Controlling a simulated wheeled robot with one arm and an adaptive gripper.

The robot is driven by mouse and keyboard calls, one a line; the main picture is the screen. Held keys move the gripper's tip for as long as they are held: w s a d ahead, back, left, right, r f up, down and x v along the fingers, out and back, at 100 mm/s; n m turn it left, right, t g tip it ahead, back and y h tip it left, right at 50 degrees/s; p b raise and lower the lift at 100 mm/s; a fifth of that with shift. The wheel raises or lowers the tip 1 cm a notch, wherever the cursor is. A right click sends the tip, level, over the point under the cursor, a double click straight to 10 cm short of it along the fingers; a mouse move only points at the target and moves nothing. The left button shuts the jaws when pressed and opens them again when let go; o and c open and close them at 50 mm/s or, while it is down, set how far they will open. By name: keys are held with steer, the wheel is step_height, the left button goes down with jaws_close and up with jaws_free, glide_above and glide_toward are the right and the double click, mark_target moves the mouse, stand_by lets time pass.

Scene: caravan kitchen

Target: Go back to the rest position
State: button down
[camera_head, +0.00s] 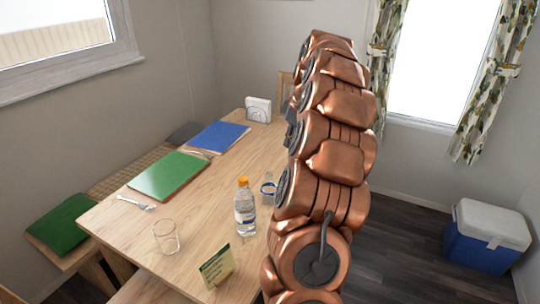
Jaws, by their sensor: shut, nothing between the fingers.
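My copper-coloured arm rises through the middle of the head view, from the bottom edge to near the top. It stands in front of the right side of the wooden table (205,243). My gripper cannot be made out. A small dark grey part shows at the arm's left edge, and I cannot tell what it belongs to.
The table holds a green mat (168,175), a blue mat (218,136), a glass (166,238), a water bottle (245,207), a small card (217,266) and a white napkin holder (258,109). A blue cooler (485,238) stands on the floor at right, with clear floor before it.

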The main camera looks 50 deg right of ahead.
stand_by(0.5)
steer(key=w+a+r+p, duration=0.1)
steer(key=w+a+r, duration=0.15)
steer(key=a, duration=1.35)
steer(key=s+a+g+p, duration=0.1)
steer(key=s+a, duration=0.3)
steer(key=a, duration=0.5)
steer(key=s+a+g+p, duration=0.15)
steer(key=s+a, duration=0.25)
steer(key=a, duration=0.5)
steer(key=s+a+f+m+g, duration=0.1)
steer(key=s+a, duration=0.3)
steer(key=s, duration=0.6)
steer(key=s+a+f+m+g+p, duration=0.1)
steer(key=s+a+f, duration=0.3)
steer(key=s, duration=0.5)
steer(key=shift+s+a+m+h, duration=0.3)
steer(key=shift+s+a+m, duration=0.1)
steer(key=shift+a, duration=0.2)
